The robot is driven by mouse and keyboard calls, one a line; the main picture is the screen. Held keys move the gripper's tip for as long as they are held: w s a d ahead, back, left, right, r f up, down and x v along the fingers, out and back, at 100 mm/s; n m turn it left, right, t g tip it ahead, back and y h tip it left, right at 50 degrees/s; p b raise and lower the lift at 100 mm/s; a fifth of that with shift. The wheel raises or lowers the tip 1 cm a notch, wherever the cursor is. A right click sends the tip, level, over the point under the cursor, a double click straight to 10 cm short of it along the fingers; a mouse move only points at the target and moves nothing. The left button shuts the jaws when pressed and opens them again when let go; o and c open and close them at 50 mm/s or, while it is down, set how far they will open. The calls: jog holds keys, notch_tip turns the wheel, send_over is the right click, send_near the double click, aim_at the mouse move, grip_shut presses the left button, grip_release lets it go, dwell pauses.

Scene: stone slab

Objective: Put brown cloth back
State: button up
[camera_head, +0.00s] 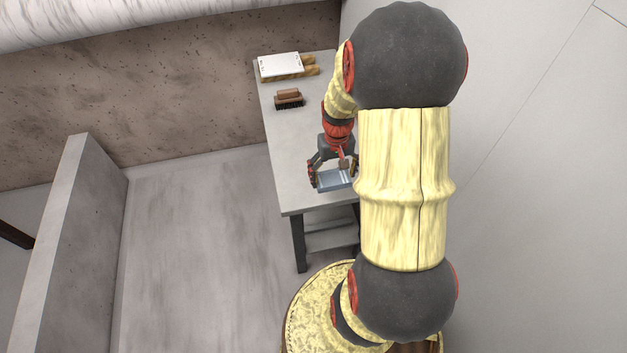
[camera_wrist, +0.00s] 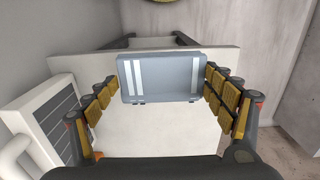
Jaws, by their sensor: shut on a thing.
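I cannot make out a brown cloth in either view. My gripper (camera_head: 334,174) is at the near end of the grey table, shut on a blue-grey, shallow, tray-like case (camera_head: 336,182). In the wrist view the case (camera_wrist: 160,78) sits between the two rows of yellow finger pads, one at each side. It has a raised rim and two pale stripes on its left part. I cannot tell whether the case rests on the table or is just above it. My arm hides the table's right side in the head view.
The grey table (camera_head: 296,150) carries a brown-handled brush (camera_head: 289,98) and a white block on wooden pieces (camera_head: 280,64) at its far end. A white item with a dark slatted panel (camera_wrist: 58,122) is close at left in the wrist view. A low wall (camera_head: 62,240) stands left.

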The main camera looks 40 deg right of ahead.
aim_at(323, 171)
jog(key=w, duration=0.1)
jog(key=w+f, duration=0.2)
jog(key=w, duration=0.1)
jog(key=shift+b, duration=0.35)
jog(key=w+f, duration=0.2)
jog(key=w+f+b, duration=0.1)
jog(key=w+f, duration=0.1)
jog(key=shift+w+d+f, duration=0.1)
jog(key=shift+f, duration=0.3)
jog(key=f+b, duration=0.1)
jog(key=f, duration=0.3)
jog(key=shift+w+b, duration=0.35)
jog(key=shift+w, duration=0.05)
jog(key=shift+c, duration=0.4)
jog(key=o, duration=1)
jog(key=shift+o, duration=0.4)
